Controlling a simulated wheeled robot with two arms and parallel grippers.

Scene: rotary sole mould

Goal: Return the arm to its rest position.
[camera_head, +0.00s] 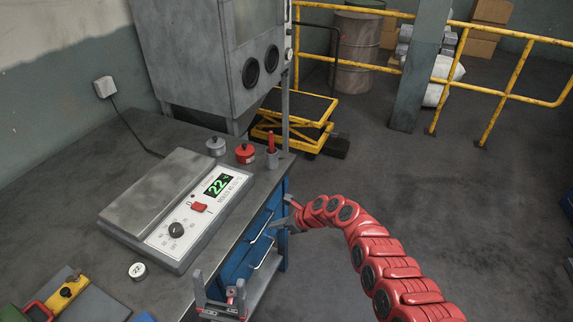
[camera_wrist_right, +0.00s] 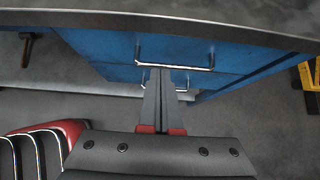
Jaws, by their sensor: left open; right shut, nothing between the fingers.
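My right arm is red and segmented and reaches in from the right in the head view. Its gripper (camera_head: 276,226) is beside the front of the bench, near the blue drawers (camera_head: 235,262). In the right wrist view the right gripper (camera_wrist_right: 160,74) is shut, its grey fingers side by side with nothing between them. The fingertips overlap the drawer handle (camera_wrist_right: 190,67) in that view; I cannot tell whether they touch it. My left gripper (camera_head: 219,282) is low in the head view by the bench's front edge, its fingers apart and empty.
The bench top (camera_head: 60,210) carries a control box (camera_head: 180,212) reading 22, a round dial marked 22 (camera_head: 138,271), a red pot (camera_head: 245,153) and a grey pot (camera_head: 216,146). A yellow lift cart (camera_head: 300,106) and yellow railing (camera_head: 500,85) stand behind. Open floor (camera_head: 460,210) lies right.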

